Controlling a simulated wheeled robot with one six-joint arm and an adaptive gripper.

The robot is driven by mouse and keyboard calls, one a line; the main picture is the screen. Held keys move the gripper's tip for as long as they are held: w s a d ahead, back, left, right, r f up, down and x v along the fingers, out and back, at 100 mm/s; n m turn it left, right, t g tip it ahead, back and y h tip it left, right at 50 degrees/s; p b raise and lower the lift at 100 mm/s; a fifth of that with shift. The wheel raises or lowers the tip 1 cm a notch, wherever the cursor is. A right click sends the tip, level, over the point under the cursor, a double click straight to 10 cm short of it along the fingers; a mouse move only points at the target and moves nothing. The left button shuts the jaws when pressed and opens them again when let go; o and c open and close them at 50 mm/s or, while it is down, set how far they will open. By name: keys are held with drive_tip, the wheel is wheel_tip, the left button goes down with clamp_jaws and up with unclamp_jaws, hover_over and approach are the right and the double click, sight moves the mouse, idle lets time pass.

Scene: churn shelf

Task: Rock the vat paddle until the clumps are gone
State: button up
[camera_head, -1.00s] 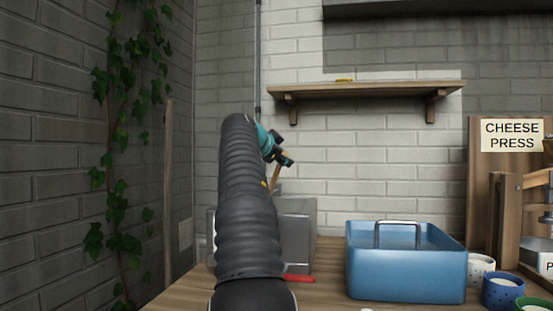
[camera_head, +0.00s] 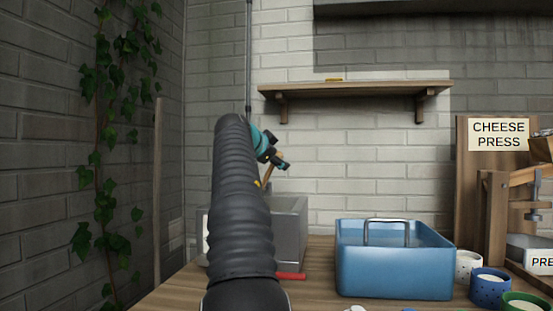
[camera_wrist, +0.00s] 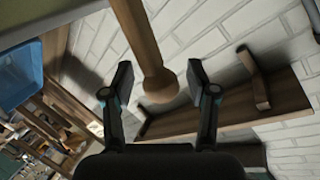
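The vat is a grey metal box (camera_head: 290,222) on the wooden counter, partly hidden behind my arm in the head view. The wooden paddle handle (camera_head: 266,178) rises tilted from it. In the wrist view the handle (camera_wrist: 138,35) comes down from the top and its rounded knob (camera_wrist: 159,86) lies between my fingertips, with a gap on each side. My gripper (camera_wrist: 160,78) is open and not closed on it. In the head view my gripper (camera_head: 277,158) is at the handle's upper end. The vat's inside and any clumps are hidden.
A blue basin (camera_head: 395,270) with a metal handle stands right of the vat. Several small cups (camera_head: 490,287) and a wooden cheese press (camera_head: 490,200) are farther right. A wooden shelf (camera_head: 355,89) hangs on the brick wall above. Ivy (camera_head: 105,160) climbs the left wall.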

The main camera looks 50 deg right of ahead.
drive_tip(key=shift+a, duration=0.1)
drive_tip(key=v, duration=1.2)
